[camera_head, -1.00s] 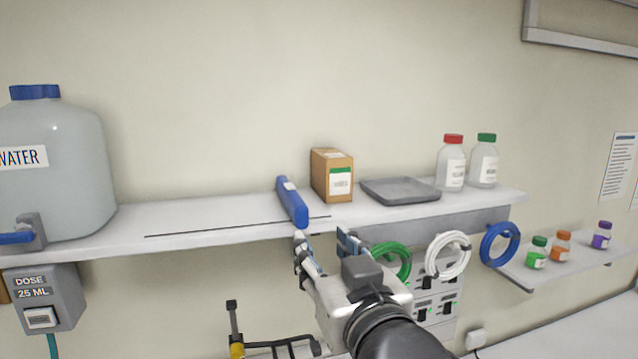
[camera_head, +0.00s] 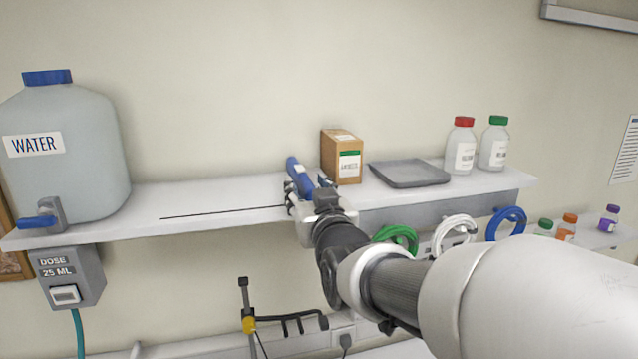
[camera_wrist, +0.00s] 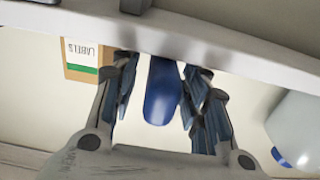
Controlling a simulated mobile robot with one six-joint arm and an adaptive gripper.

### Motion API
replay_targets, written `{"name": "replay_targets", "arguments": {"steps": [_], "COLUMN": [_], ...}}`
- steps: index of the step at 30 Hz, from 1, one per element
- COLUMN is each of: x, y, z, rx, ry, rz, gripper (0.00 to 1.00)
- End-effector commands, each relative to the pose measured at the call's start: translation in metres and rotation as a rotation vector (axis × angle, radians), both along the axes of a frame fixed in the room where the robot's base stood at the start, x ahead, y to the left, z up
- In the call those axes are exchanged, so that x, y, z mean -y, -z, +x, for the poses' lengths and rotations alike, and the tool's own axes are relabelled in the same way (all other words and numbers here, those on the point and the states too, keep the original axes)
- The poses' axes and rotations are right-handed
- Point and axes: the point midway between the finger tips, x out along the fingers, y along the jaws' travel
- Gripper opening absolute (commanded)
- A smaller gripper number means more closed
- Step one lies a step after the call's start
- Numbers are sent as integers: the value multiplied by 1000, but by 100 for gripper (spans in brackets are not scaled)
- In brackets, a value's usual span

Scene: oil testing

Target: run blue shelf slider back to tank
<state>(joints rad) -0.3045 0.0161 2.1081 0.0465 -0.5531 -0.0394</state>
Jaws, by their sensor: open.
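The blue shelf slider (camera_head: 298,177) stands on the white wall shelf at the right end of a dark slot (camera_head: 215,213). In the wrist view the blue slider (camera_wrist: 162,92) lies between my two fingers, with a small gap visible on each side. My gripper (camera_head: 312,193) is open around it at the shelf's front edge, its fingers partly hidden by my wrist in the head view. The water tank (camera_head: 75,180) stands at the far left end of the shelf, with a blue cap and blue tap.
A labels box (camera_head: 342,158) stands close behind and right of the slider. A grey tray (camera_head: 410,174) and two capped bottles (camera_head: 460,150) are farther right on the shelf (camera_head: 150,200). The shelf between slider and tank is clear. A dose box (camera_head: 68,278) hangs below the tank.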

Motion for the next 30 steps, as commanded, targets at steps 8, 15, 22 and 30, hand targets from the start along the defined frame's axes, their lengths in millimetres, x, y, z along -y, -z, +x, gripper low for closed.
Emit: {"name": "replay_targets", "arguments": {"steps": [8,15,22,30], "x": [-4,-4,-4,-4], "y": [0,0,0,0], "z": [15,15,15,14], "rx": [0,1,1,1], "ry": [0,0,0,0], "rz": [0,0,0,0], "gripper": [42,40,24,6]}}
